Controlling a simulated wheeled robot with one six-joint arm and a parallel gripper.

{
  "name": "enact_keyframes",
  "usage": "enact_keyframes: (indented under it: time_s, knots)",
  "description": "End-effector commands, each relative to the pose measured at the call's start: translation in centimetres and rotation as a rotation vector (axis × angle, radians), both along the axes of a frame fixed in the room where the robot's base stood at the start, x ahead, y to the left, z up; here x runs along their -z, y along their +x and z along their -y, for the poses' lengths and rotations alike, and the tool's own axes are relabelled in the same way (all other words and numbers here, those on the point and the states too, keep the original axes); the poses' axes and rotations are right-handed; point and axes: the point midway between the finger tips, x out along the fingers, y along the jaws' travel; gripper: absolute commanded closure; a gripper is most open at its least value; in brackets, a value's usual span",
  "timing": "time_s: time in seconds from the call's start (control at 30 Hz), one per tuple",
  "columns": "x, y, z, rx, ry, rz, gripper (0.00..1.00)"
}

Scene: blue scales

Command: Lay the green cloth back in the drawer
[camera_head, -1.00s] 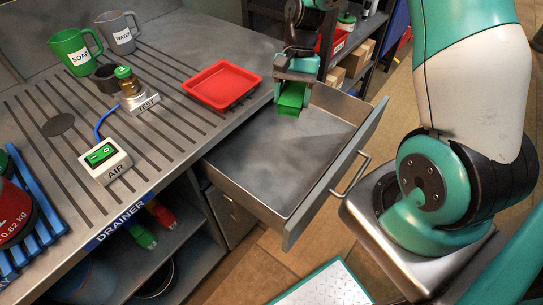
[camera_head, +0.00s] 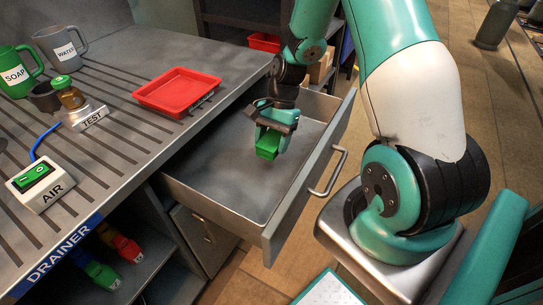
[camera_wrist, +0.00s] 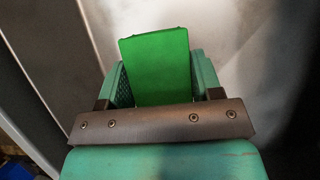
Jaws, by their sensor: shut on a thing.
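The green cloth (camera_head: 268,150) is a small folded block between the fingers of my gripper (camera_head: 270,138). My gripper is shut on it and holds it over the open drawer. In the wrist view the cloth (camera_wrist: 156,66) sticks out past the fingers, with grey metal behind it. The drawer (camera_head: 218,186) is pulled out from under the counter, and the part of its floor that shows is bare. I cannot tell whether the cloth touches the drawer floor. My arm hides part of the drawer's far end.
The drawer's front panel with its handle (camera_head: 329,172) stands at the right, close to my base. On the counter are a red tray (camera_head: 177,92), the AIR switch box (camera_head: 41,186), the TEST fixture (camera_head: 84,117) and SOAP and WATER mugs. A shelf with bottles is below.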

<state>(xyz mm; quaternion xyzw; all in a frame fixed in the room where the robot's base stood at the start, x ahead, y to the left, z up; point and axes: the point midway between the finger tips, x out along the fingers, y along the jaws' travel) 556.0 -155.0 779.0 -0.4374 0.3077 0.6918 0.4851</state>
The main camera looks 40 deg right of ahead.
Motion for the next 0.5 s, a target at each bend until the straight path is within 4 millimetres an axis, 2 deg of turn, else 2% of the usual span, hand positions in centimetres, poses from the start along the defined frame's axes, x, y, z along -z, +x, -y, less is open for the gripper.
enact_keyframes:
  time_s: [0.03, 0.27, 0.4, 0.5]
  knots:
    - [0.8, 0.0, 0.0, 0.000, 0.000, 0.000, 0.68]
    - [2.5, 0.0, 0.0, -0.001, 0.000, 0.000, 0.68]
    - [4.7, 0.0, 0.0, 0.000, 0.001, 0.000, 0.68]
    - [5.3, 0.0, 0.0, 0.000, 0.000, 0.001, 0.68]
